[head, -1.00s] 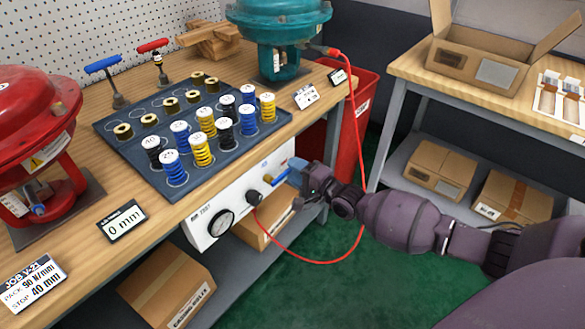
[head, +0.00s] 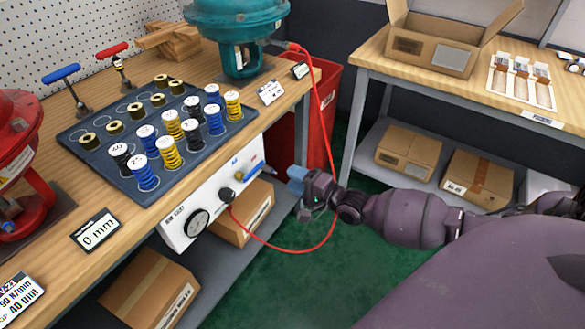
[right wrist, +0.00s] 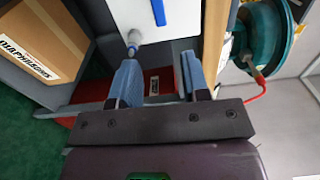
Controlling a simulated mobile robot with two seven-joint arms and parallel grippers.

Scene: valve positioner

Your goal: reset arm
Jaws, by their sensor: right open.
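My right gripper (head: 297,181) is open and empty, with blue fingers. It hangs in front of the bench, just right of the white test box (head: 197,222). A gap shows between it and the box's blue lever (head: 262,183). In the right wrist view, the two fingers of the right gripper (right wrist: 161,80) stand apart with nothing between them. My left gripper is in neither view.
A red hose (head: 328,130) runs from the teal actuator (head: 238,30) down past my right gripper to the box. A red bin (head: 318,100) stands behind. A second table (head: 430,80) is at the right. Green floor (head: 300,275) is clear below the arm.

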